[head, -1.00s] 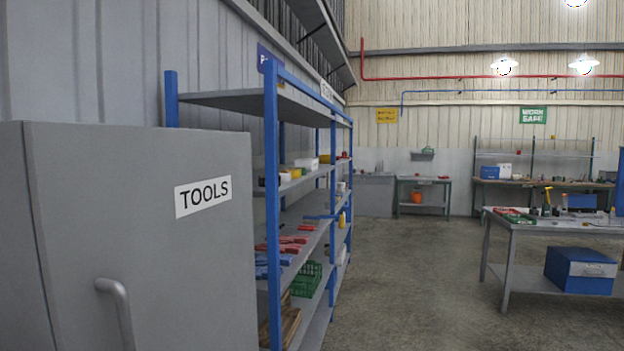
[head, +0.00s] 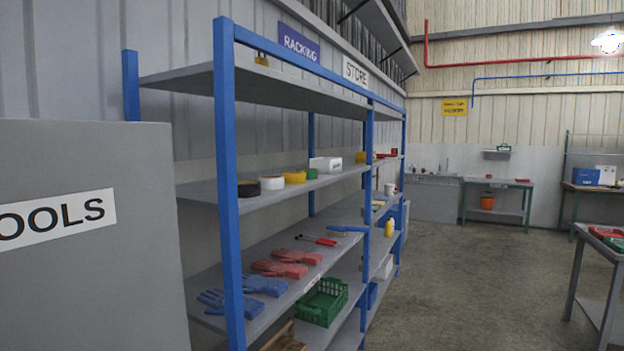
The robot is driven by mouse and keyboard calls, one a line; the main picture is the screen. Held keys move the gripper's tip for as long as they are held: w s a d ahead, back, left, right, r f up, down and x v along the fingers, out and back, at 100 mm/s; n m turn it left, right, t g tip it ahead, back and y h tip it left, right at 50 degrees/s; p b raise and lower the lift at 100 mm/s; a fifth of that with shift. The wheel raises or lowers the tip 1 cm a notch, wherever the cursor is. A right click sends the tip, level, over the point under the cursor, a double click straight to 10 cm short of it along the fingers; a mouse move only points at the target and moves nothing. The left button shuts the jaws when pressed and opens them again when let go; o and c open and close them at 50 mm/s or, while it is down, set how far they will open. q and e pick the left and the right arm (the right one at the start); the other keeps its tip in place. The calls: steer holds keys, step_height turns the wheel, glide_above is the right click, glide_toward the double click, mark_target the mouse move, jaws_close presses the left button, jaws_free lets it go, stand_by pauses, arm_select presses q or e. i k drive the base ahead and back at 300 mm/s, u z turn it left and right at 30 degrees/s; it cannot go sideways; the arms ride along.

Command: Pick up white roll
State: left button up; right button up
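A white roll (head: 272,183) lies on the middle shelf of the blue-framed rack, in the head view. A black roll (head: 249,188) is to its left and a yellow roll (head: 295,177) to its right, all in a row near the shelf's front edge. Neither of my grippers shows in the head view.
The rack's blue front post (head: 228,190) stands just left of the rolls. A grey tools cabinet (head: 90,250) is at the near left. Blue gloves (head: 262,285), red gloves (head: 288,262) and a green crate (head: 322,302) are on lower shelves. The floor (head: 470,290) right of the rack is clear.

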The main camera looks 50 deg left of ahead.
mark_target(268, 182)
steer(key=i, duration=3.1)
steer(key=u, duration=3)
